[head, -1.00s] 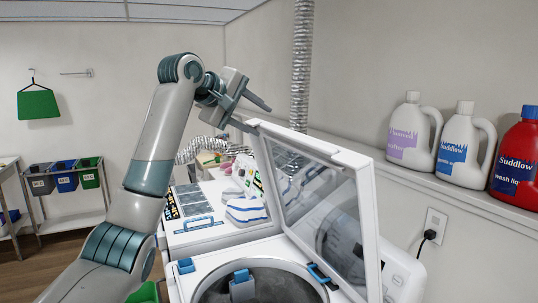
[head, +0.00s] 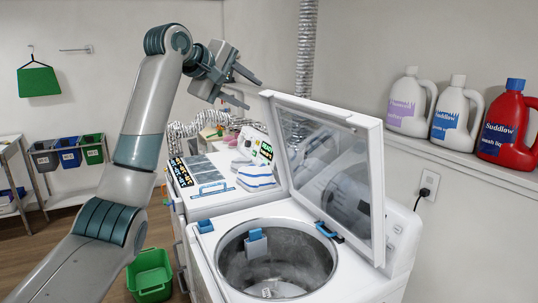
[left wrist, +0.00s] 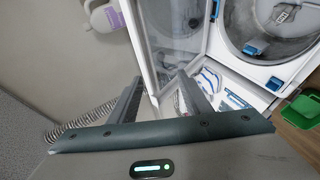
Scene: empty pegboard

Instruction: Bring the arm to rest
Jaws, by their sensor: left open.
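My left gripper (head: 243,88) is raised in the air in the head view, just left of the top of the open washer lid (head: 331,160). Its two fingers are apart, with nothing between them. In the left wrist view the open fingers (left wrist: 158,98) also show empty, with the lid and the washer beyond them. My left arm comes up from the lower left, bends at the top and turns right toward the gripper. My right gripper is not in view.
Detergent bottles (head: 450,112) line the right shelf. A green basket (head: 150,274) sits on the floor.

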